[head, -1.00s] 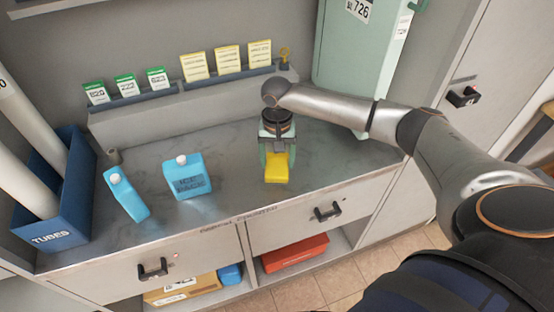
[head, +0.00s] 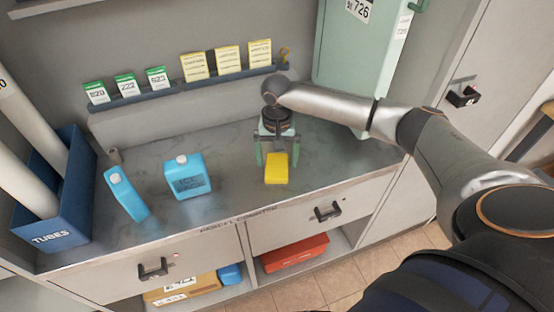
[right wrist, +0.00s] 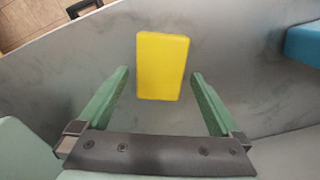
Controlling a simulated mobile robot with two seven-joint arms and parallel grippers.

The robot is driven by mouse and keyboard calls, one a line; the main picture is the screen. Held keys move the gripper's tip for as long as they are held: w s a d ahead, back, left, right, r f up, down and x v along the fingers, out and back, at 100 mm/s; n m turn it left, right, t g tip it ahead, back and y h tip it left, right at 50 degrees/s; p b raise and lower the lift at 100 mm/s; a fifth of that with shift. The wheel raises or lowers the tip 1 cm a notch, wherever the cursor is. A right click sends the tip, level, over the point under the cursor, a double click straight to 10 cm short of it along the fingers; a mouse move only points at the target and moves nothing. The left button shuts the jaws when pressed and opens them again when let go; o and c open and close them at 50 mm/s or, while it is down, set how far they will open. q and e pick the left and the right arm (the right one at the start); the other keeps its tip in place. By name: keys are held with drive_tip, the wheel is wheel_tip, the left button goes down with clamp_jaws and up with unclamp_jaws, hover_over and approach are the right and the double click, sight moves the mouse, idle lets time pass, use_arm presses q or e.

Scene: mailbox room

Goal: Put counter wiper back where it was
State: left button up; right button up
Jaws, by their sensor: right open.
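The counter wiper is a yellow block (head: 277,169) lying on the grey counter, right of the blue jugs. It also shows in the right wrist view (right wrist: 162,66), flat on the counter beyond my fingertips. My right gripper (head: 275,160) is open, its green fingers spread wide behind the wiper as the head view has it. In the right wrist view the fingers (right wrist: 160,78) stand to either side of the wiper's near end, with gaps on both sides, and hold nothing. My left gripper is not in view.
A rack with several cards (head: 195,87) runs along the back. A pale green container (head: 345,60) stands behind my right arm. Counter around the wiper is clear.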

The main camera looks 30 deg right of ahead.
sight(277, 164)
wheel_tip(277, 164, up, 11)
drive_tip(key=shift+r+p, duration=0.2)
drive_tip(key=shift+p, duration=0.1)
